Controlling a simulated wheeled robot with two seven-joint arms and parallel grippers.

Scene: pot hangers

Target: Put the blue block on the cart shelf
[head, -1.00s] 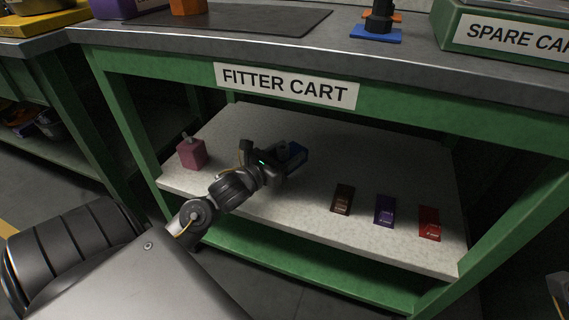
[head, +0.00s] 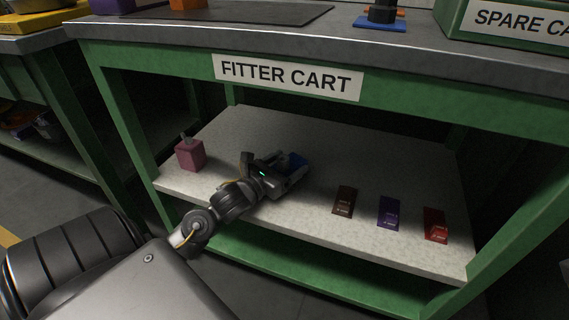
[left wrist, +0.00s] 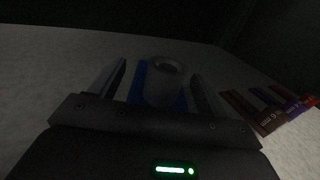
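The blue block (head: 294,160) is on the pale shelf of the fitter cart (head: 350,150), partly hidden behind my left gripper (head: 296,175). In the left wrist view the block (left wrist: 137,82) has a grey round knob (left wrist: 162,82) facing the camera. My left gripper (left wrist: 158,88) is open, with one finger on each side of the knob and a visible gap on both sides. My right gripper is not in view.
A pink block with a knob (head: 190,154) stands at the shelf's left. Brown (head: 343,202), purple (head: 389,212) and red (head: 435,225) blocks stand along its right front. The cart's green-edged top (head: 400,85) overhangs the shelf. Shelf behind the row is clear.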

